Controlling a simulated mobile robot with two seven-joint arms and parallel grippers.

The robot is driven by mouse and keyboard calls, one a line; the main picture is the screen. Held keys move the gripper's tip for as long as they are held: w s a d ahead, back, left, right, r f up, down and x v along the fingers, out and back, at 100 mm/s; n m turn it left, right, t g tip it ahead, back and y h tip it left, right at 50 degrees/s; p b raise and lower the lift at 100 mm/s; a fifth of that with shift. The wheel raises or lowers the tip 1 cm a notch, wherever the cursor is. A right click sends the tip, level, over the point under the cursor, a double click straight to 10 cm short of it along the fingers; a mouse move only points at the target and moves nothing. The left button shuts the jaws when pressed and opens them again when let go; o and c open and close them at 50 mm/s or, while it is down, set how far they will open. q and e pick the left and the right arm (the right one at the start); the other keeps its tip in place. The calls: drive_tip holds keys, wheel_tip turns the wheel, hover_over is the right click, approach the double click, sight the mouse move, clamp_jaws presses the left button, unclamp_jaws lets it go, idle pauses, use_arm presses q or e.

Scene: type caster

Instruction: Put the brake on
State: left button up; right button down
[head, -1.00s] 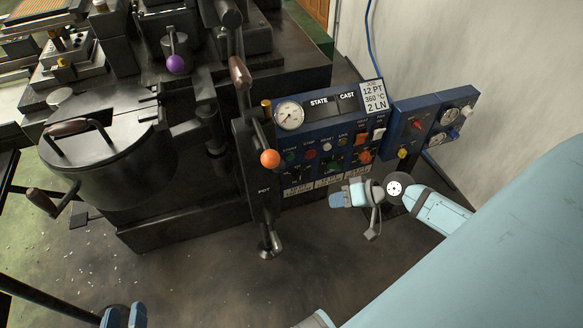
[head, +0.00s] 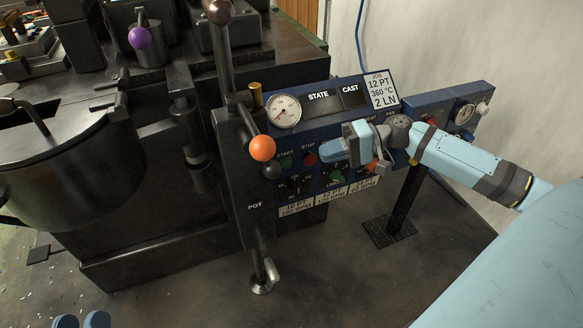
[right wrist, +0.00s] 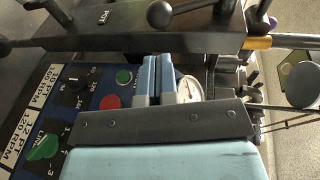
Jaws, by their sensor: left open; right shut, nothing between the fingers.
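No part in view is marked as a brake. A lever with an orange ball (head: 262,148) stands at the front of the dark machine column (head: 250,190), left of the blue control panel (head: 325,115). A tall lever with a dark brown grip (head: 218,12) rises above it. My right gripper (head: 345,148) is shut and empty, in front of the panel and right of the orange ball, apart from it. In the right wrist view its fingers (right wrist: 155,78) are together, with a dark ball knob (right wrist: 160,14) beyond. My left gripper (head: 82,320) is open at the bottom left edge, partly cut off.
The panel has a gauge (head: 284,111), a red button (head: 310,159) and several knobs, some hidden by my right gripper. A large dark pot (head: 70,170) stands at the left. A purple ball lever (head: 139,38) is behind. The floor (head: 330,270) in front is clear.

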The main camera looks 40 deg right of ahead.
use_arm(q)
drive_tip(key=f, duration=0.1)
drive_tip(key=f+b, duration=0.1)
drive_tip(key=f+g+b, duration=0.1)
drive_tip(key=shift+w+d+f, duration=0.15)
drive_tip(key=shift+d, duration=0.1)
use_arm(e)
drive_tip(key=x, duration=0.8)
drive_tip(key=shift+a+f, duration=0.2)
drive_tip(key=shift+a, duration=0.1)
use_arm(q)
drive_tip(key=shift+f, duration=0.1)
use_arm(e)
drive_tip(key=shift+w+f, duration=0.1)
drive_tip(key=shift+w, duration=0.15)
